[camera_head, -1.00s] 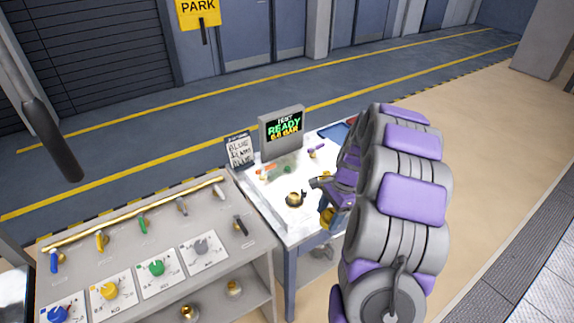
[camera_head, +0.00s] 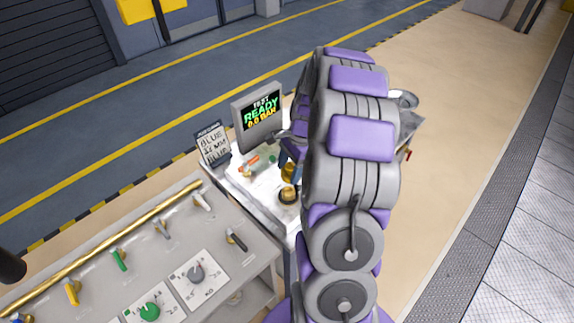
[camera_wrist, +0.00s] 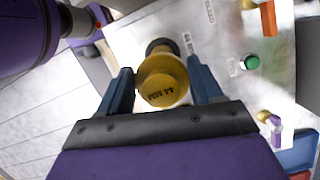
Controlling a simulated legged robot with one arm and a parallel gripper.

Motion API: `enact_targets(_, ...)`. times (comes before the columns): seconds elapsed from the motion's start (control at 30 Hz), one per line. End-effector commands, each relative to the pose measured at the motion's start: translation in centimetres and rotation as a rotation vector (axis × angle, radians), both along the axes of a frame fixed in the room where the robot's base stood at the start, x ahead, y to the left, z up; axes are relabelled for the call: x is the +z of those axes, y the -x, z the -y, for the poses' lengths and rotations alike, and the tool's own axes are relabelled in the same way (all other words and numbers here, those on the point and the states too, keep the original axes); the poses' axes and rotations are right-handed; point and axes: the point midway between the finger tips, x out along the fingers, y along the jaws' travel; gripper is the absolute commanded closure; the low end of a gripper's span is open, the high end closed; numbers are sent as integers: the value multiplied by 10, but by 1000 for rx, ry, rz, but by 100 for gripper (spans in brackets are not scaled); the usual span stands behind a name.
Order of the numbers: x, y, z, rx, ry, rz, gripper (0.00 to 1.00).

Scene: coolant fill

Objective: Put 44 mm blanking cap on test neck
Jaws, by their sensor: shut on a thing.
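The brass blanking cap (camera_wrist: 162,82), with dark lettering that appears to read 44 MM, sits between the two blue fingers of my gripper (camera_wrist: 163,88). In the head view the cap (camera_head: 289,173) shows just above the test neck (camera_head: 288,195), a brass neck with a dark base on the white bench. In the wrist view a dark ring of the neck (camera_wrist: 158,44) shows just past the cap's upper edge. The cap hides most of the neck there, and I cannot tell whether they touch. My arm hides much of the gripper in the head view.
Orange and green items lie on the bench top (camera_wrist: 130,40). A valve panel (camera_head: 190,250) with levers and knobs stands at left.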

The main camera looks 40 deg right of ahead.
Motion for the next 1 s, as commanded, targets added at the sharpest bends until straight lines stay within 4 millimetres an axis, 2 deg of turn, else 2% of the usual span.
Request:
enact_targets(0.13,1,-1,-4,2,3,-2,64)
enact_targets(0.33,2,-1,-1,0,-2,-2,64)
enact_targets(1.0,-53,-1,-3,0,2,1,64)
